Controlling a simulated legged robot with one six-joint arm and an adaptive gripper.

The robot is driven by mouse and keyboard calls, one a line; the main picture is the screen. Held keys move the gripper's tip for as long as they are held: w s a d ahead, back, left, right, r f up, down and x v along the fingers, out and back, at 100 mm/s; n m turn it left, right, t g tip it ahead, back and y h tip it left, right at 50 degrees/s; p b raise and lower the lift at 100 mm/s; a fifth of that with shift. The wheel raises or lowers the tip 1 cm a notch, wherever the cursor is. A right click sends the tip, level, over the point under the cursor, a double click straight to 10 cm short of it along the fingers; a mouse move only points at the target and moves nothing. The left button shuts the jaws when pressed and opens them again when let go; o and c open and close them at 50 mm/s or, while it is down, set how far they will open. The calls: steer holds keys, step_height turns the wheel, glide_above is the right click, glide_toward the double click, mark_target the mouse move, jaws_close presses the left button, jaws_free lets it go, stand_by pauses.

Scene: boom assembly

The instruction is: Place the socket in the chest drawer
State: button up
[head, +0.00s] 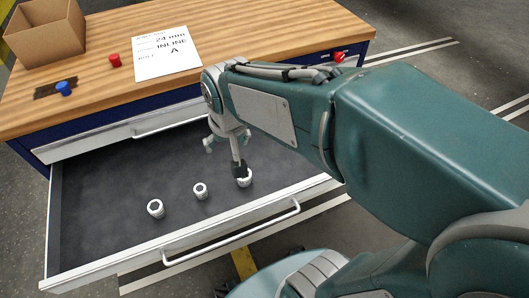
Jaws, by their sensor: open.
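The chest drawer (95,250) is pulled open below the wooden worktop. Three light metal sockets stand in it: a left socket (156,208), a smaller middle socket (200,191) and a right socket (245,181). My gripper (239,168) reaches down into the drawer, its dark tip right at the right socket and partly covering it. The jaws are open. I cannot tell whether the tip touches that socket. The other two sockets are apart from my gripper, to its left.
The drawer's front handle (235,232) faces me. The drawer's left part is clear.

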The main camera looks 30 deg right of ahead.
steer(key=s+d+r+t, duration=0.1)
steer(key=s+d+r, duration=0.1)
steer(key=s, duration=0.3)
steer(key=s+d+r+n+t, duration=0.1)
steer(key=s+d+r, duration=0.1)
steer(key=s, duration=0.3)
steer(key=shift+r, duration=0.4)
stand_by(0.6)
